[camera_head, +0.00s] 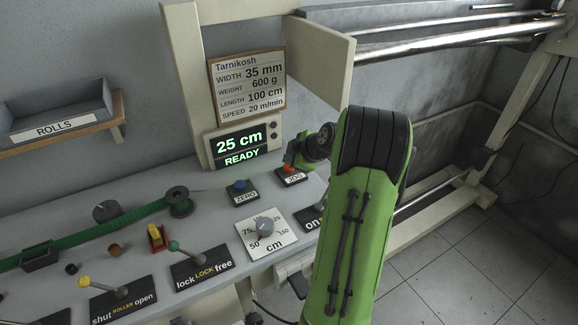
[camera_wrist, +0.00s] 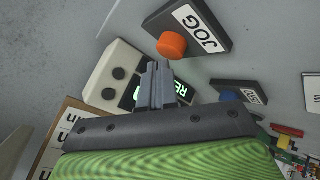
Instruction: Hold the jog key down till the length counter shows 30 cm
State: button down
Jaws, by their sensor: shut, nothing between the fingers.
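The jog key is an orange round button (camera_head: 288,168) on a dark plate labelled JOG (camera_head: 296,179). In the wrist view the orange button (camera_wrist: 171,46) is just beyond the tips of my gripper (camera_wrist: 160,68). My gripper's fingers are shut together with nothing between them. In the head view my gripper (camera_head: 291,161) is right at the button and partly hides it. I cannot tell whether the tips touch or press it. The length counter (camera_head: 241,144) reads 25 cm, with READY below.
A blue ZERO button (camera_head: 239,185) is left of the jog key. A cm dial (camera_head: 265,226) stands in front, with lock (camera_head: 188,253) and roller (camera_head: 119,291) levers to the left. A spec card (camera_head: 248,85) above lists length 100 cm. Green webbing (camera_head: 115,222) lies at left.

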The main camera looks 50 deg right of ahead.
jog(key=shift+f+b, duration=0.55)
jog(key=shift+b, duration=0.05)
dwell(0.4)
dwell(0.3)
jog(key=shift+r+p, duration=0.55)
jog(key=shift+r, duration=0.45)
jog(key=shift+r+p, duration=1.55)
jog(key=shift+r, duration=1.05)
jog(key=shift+f, duration=0.1)
jog(key=shift+a, duration=0.1)
